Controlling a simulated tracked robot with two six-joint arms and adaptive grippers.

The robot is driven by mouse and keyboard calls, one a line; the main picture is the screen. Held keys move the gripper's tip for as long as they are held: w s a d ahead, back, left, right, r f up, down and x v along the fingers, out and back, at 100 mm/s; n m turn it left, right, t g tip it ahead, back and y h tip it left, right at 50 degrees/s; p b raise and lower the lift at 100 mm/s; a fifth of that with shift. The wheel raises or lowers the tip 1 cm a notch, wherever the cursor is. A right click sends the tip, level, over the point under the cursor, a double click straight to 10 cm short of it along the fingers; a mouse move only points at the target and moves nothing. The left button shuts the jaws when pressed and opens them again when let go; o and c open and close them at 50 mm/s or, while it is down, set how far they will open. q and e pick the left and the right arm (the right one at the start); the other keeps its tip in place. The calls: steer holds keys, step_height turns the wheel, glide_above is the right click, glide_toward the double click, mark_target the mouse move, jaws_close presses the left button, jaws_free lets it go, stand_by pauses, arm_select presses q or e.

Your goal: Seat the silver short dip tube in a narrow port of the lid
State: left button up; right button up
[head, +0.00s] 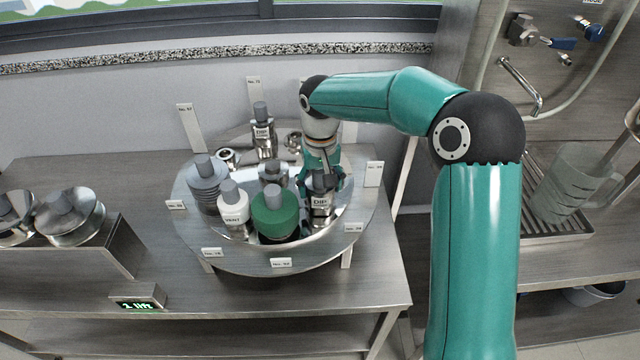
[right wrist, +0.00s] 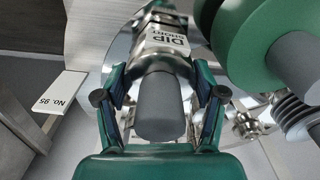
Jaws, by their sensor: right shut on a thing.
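The silver short dip tube (head: 320,207) has a "DIP SHORT" label and a grey top; it also shows in the right wrist view (right wrist: 160,108). My right gripper (head: 321,182) comes down from above and is shut on its upper part, with one finger on each side, as the right wrist view (right wrist: 163,97) shows. The tube is upright over the right part of the round steel lid (head: 325,250). Its lower end and the port under it are hidden, so I cannot tell how deep it sits. My left gripper is not in view.
Another silver DIP fitting (head: 263,136) stands behind. Number tags ring the lid.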

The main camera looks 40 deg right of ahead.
steer(key=shift+f, duration=0.15)
steer(key=o, duration=1.4)
step_height(320, 180, up, 12)
stand_by(0.6)
